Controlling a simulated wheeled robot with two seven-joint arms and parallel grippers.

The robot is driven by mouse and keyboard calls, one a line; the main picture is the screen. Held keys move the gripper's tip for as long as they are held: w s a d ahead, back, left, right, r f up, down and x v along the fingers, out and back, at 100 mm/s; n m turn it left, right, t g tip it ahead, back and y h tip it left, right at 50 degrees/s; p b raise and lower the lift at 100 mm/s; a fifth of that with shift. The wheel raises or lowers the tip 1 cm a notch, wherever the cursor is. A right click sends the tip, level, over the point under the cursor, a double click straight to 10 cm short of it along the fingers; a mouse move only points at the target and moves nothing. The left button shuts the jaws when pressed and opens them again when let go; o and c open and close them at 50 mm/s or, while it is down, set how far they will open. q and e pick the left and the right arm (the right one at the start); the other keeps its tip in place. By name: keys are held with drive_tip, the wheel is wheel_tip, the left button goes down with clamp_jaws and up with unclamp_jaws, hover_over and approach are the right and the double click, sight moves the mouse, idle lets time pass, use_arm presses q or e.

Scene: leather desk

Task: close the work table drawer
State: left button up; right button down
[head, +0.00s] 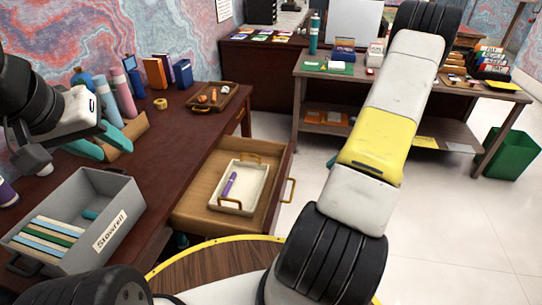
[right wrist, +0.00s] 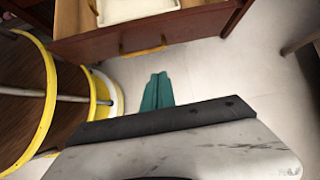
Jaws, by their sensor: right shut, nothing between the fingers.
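The wooden work table drawer (head: 196,204) is pulled open to the right of the dark desk. It holds a white tray (head: 262,190) with a purple marker-like item (head: 230,184). The drawer's brass handle (head: 289,190) is on its front, which also shows in the right wrist view (right wrist: 190,26). My right gripper (right wrist: 158,78) is shut and empty, with its teal fingers pointing toward the drawer front below the handle; exact distance is unclear. My left gripper (head: 104,143) is open over the desk at left, away from the drawer.
A grey bin (head: 120,240) with several books stands at the desk's near edge. Bottles (head: 123,94) and a brown tray (head: 226,100) are farther back. My right arm crosses the head view. A second table (head: 310,92) and green bin (head: 511,155) stand beyond clear floor.

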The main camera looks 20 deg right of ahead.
drive_tip(key=w+a+f+m, duration=0.1)
drive_tip(key=w+a+f, duration=0.5)
drive_tip(key=f, duration=0.5)
drive_tip(key=shift+w+a+f, duration=0.2)
drive_tip(key=shift+w+a, duration=0.1)
drive_tip(key=shift+a, duration=0.65)
hover_over(219, 176)
drive_tip(key=shift+d, duration=0.2)
drive_tip(key=shift+a, duration=0.1)
drive_tip(key=shift+a, duration=0.1)
drive_tip(key=shift+r, duration=0.1)
